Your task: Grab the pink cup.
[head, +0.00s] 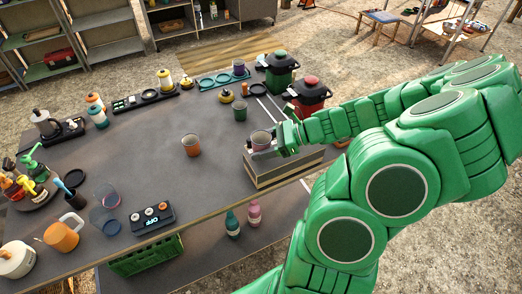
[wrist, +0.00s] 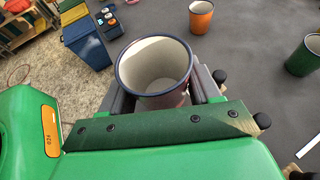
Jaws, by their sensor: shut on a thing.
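The pink cup (head: 261,141) is at the front right of the grey table, over a low wooden-sided box with a grey top (head: 262,174). I cannot tell whether it rests on the box or is held just above it. My gripper (head: 276,143) is shut on the cup from its right side. In the wrist view the cup (wrist: 155,65) stands upright between the two fingers of my gripper (wrist: 160,92), its dark rim and pale, empty inside facing the camera. Its lower part is hidden by the gripper.
An orange cup (head: 191,145) and a green cup (head: 240,111) stand nearby on the table. Red (head: 309,94) and green (head: 280,72) lidded pots stand behind my arm. Bottles (head: 254,212) are on a lower surface in front. The table's middle is mostly clear.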

